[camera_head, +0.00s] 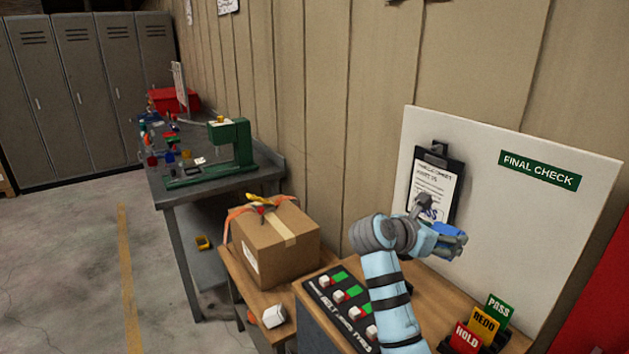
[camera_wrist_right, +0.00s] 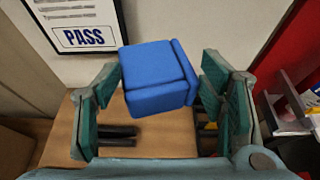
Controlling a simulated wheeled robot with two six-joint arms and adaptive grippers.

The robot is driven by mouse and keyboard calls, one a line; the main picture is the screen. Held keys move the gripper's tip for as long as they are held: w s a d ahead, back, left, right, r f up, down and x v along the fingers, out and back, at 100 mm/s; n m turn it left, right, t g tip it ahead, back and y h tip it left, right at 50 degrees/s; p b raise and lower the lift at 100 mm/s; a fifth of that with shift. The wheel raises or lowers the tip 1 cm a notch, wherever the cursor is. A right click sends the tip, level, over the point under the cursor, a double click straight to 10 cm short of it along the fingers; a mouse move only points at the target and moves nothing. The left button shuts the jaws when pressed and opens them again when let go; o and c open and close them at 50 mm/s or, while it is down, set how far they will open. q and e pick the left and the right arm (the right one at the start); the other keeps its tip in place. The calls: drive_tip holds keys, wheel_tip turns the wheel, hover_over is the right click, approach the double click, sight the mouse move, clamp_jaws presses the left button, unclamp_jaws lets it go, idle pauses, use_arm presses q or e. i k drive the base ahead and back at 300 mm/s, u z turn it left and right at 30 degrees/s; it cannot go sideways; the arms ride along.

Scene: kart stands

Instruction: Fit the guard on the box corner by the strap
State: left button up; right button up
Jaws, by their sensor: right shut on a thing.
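A cardboard box (camera_head: 276,246) stands on a low wooden table left of my right arm. An orange strap (camera_head: 236,213) lies over its top, with a yellow-and-red piece (camera_head: 262,201) on it. My right gripper (camera_head: 446,240) is in front of the white board, to the right of the box and well apart from it. In the right wrist view its fingers (camera_wrist_right: 160,85) are shut on a blue, block-like piece with a raised lip (camera_wrist_right: 157,78), which looks like the guard. Its far side is hidden. My left gripper is not in view.
A white board (camera_head: 480,180) with a clipboard (camera_head: 435,185) stands behind my gripper. A black panel with switches (camera_head: 345,297) lies between box and arm. PASS, REDO and HOLD cards (camera_head: 485,322) stand at right. A small white object (camera_head: 273,316) sits before the box.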

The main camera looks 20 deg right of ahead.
sight(235, 215)
drive_tip(key=k, duration=0.5)
drive_tip(key=u, duration=0.9)
drive_tip(key=i, duration=1.05)
drive_tip(key=z, duration=1.55)
